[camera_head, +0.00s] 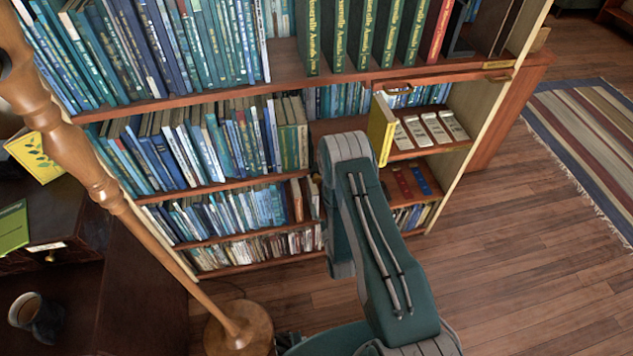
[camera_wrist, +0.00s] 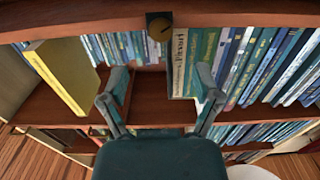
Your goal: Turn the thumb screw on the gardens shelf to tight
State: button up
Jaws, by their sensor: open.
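A small round brass knob on a dark mount (camera_wrist: 158,26), which looks like the thumb screw, sits at the shelf edge (camera_wrist: 215,17) at the top of the wrist view. Its turn position cannot be read. My gripper (camera_wrist: 162,78) is open and empty. Its two fingers point toward the shelves, and the knob appears above and between the fingertips, apart from both. In the head view my arm hides the gripper, and I cannot make out the knob. I cannot read a gardens label.
A yellow book (camera_wrist: 62,75) stands left of the fingers in the wrist view and right of my arm in the head view (camera_head: 381,130). A row of books (camera_wrist: 265,65) fills the right. A turned wooden post (camera_head: 95,180) stands at left. Open floor (camera_head: 530,230) lies right.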

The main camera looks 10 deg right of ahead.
aim_at(317, 182)
jog(key=w, duration=0.9)
jog(key=shift+w+a, duration=0.1)
jog(key=shift+w, duration=0.25)
jog(key=shift+c, duration=0.3)
grip_shut()
